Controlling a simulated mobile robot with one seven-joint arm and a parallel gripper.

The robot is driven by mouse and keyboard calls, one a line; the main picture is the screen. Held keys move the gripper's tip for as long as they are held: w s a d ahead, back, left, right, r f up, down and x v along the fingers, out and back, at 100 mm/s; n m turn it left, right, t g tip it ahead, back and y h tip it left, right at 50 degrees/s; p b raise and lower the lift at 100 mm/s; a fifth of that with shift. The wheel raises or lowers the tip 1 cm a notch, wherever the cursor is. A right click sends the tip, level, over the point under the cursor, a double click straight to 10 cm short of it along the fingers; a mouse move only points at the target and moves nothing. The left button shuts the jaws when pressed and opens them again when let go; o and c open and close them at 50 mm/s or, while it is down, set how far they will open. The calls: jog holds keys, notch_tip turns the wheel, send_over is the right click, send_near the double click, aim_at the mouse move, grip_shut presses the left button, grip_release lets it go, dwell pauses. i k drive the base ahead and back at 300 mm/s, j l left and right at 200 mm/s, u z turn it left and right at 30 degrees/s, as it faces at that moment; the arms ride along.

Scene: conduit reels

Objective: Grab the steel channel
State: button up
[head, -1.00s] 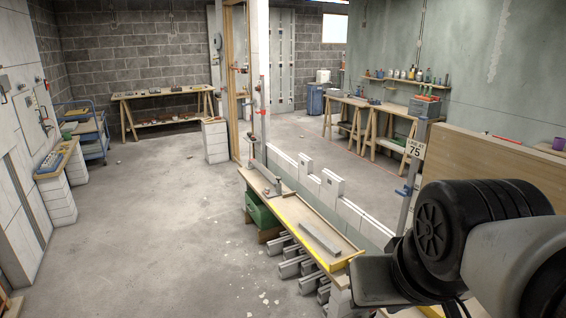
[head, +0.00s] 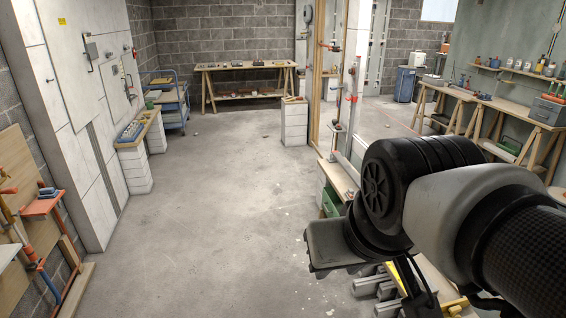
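I cannot make out a steel channel now. The workbench (head: 338,178) stands right of centre, and my arm hides most of its top. A long grey bar lay on that top in the earlier view; its place is now behind my arm. My arm reaches in from the right, with a black joint and a grey block at its near end. I cannot see gripper fingers or anything held.
Open concrete floor (head: 225,215) fills the middle. A trestle table (head: 247,67) stands at the back, a blue cart (head: 168,100) at the left. Orange clamps (head: 42,206) and boards are at the near left. Grey lengths (head: 372,283) stick out below the workbench.

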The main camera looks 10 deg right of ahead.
aim_at(433, 288)
jog(key=i+z, duration=0.15)
jog(key=i, duration=0.35)
jog(key=i+j+z, duration=0.1)
jog(key=i, duration=0.4)
jog(key=i+j+z, duration=0.15)
jog(key=i, duration=0.35)
jog(key=i+j+z, duration=0.15)
jog(key=i+z, duration=0.25)
jog(key=i+j+z, duration=0.15)
jog(key=z, duration=0.25)
jog(key=i+j+z, duration=0.2)
jog(key=j+z, duration=0.2)
jog(key=i+j+z, duration=0.45)
jog(key=j, duration=0.2)
jog(key=i+j+z, duration=0.2)
jog(key=j, duration=0.15)
jog(key=i+j, duration=0.1)
jog(key=i, duration=0.15)
jog(key=z, duration=0.05)
